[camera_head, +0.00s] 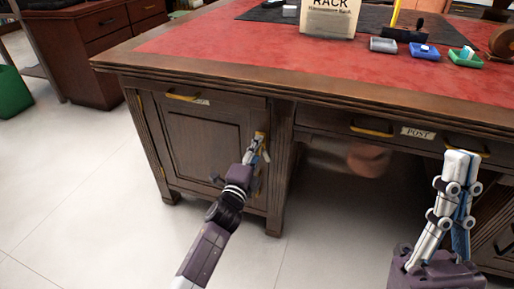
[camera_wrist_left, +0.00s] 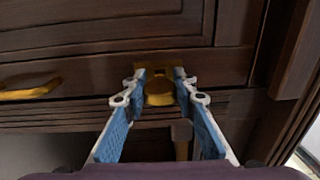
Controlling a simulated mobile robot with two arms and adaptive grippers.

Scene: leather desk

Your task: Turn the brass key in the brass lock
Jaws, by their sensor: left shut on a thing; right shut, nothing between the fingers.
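My left gripper (camera_head: 257,150) is at the front of the desk's left cupboard door. It is shut on the brass key (camera_wrist_left: 159,92), whose round bow shows between the fingertips in the left wrist view, where the left gripper (camera_wrist_left: 160,84) also appears. The brass lock (camera_head: 260,136) is a plate at the right edge of the door, just beyond the fingertips. In the left wrist view the lock plate (camera_wrist_left: 158,69) shows behind the key. The key's shaft and its exact angle are hidden. My right gripper (camera_head: 461,157) is shut and empty, pointing up in front of the right drawers.
The cupboard door (camera_head: 205,142) is closed, with a brass handle (camera_head: 182,97) above it. A drawer with a label (camera_head: 418,133) is to the right. The red leather desktop (camera_head: 230,37) carries a paper rack sign (camera_head: 330,20) and small trays (camera_head: 424,51). The floor in front is clear.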

